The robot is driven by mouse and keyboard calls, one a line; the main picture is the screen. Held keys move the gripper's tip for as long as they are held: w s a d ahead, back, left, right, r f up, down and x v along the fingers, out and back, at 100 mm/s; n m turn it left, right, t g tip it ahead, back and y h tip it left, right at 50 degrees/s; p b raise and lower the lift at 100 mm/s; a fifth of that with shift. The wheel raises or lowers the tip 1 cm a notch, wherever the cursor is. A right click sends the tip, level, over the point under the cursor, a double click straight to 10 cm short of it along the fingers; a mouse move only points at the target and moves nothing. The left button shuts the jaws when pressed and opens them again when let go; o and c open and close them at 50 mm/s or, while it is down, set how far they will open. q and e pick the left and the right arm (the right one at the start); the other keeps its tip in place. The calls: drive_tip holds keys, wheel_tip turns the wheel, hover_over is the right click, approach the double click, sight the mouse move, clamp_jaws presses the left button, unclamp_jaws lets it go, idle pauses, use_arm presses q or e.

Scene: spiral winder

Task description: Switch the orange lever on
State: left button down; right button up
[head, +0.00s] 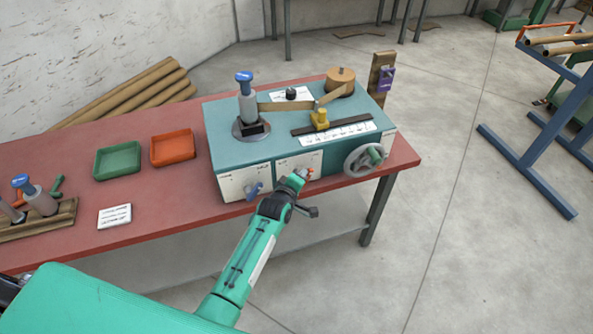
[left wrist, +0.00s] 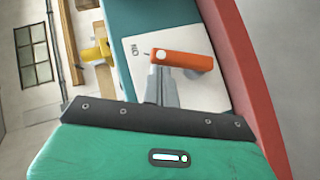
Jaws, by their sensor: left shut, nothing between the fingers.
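The orange lever (left wrist: 185,61) sits on a white panel (left wrist: 190,38) in the left wrist view, its handle pointing right from a round pivot. In the head view, the lever (head: 308,172) is a small orange spot on the front of the teal winder (head: 232,150). My left gripper (head: 298,179) is shut and empty in front of that panel. In the left wrist view, its fingertips (left wrist: 163,72) overlap the lever's pivot end; I cannot tell whether they touch it. My right gripper is not in view.
A green tray (head: 117,174), an orange tray (head: 172,162) and a white card (head: 115,216) lie on the red table (head: 85,170).

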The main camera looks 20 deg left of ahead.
use_arm(q)
drive_tip(key=shift+w+d, duration=0.4)
drive_tip(key=shift+d, duration=0.15)
drive_tip(key=shift+d+r, duration=0.1)
idle(0.3)
drive_tip(key=shift+r+p, duration=0.15)
drive_tip(key=shift+p, duration=0.25)
